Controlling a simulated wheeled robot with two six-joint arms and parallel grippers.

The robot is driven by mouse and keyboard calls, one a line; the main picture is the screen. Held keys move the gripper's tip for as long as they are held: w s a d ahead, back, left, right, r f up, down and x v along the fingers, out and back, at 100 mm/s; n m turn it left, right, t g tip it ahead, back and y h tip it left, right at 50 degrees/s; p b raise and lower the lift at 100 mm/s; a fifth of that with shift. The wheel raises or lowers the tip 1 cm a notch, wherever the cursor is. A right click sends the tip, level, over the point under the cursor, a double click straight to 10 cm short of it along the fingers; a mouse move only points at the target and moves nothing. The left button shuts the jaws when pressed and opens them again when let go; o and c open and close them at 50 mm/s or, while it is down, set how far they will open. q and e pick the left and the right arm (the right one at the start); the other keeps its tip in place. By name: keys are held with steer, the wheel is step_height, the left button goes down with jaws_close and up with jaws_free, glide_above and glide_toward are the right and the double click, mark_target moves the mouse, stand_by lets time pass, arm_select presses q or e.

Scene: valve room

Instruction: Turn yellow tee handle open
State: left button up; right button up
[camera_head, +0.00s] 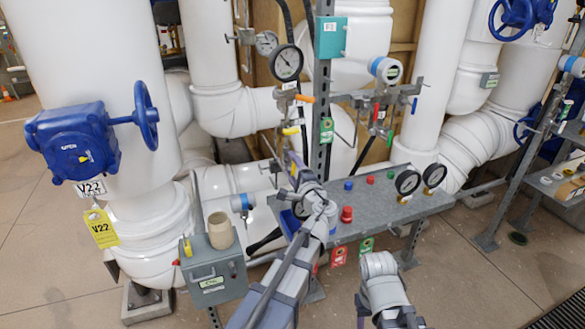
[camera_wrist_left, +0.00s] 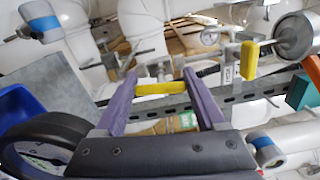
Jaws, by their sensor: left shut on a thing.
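In the left wrist view a yellow tee handle (camera_wrist_left: 165,88) runs crosswise between the two purple fingers of my left gripper (camera_wrist_left: 160,76). The fingers are shut on it, one at each end. In the head view my left gripper (camera_head: 296,163) is at the piping just left of the grey upright post, and only a small bit of yellow shows between its fingers. A second yellow handle (camera_head: 291,131) sits above it, and also shows up and to the right in the left wrist view (camera_wrist_left: 250,60). My right arm is at the lower middle; its fingers cannot be made out.
A grey bench panel (camera_head: 350,222) with red and blue knobs and gauges (camera_head: 407,182) lies to the right. The grey upright post (camera_head: 323,90) stands close by. An orange lever (camera_head: 305,98) is above. A grey box (camera_head: 213,268) is at the lower left.

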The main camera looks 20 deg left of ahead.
arm_select(q)
steer(key=shift+f+n, duration=0.1)
steer(key=shift+n, duration=0.5)
steer(key=shift+s+n, duration=0.1)
steer(key=shift+n, duration=0.2)
steer(key=o, duration=1.3)
steer(key=v, duration=0.7)
steer(key=shift+s+d, duration=0.25)
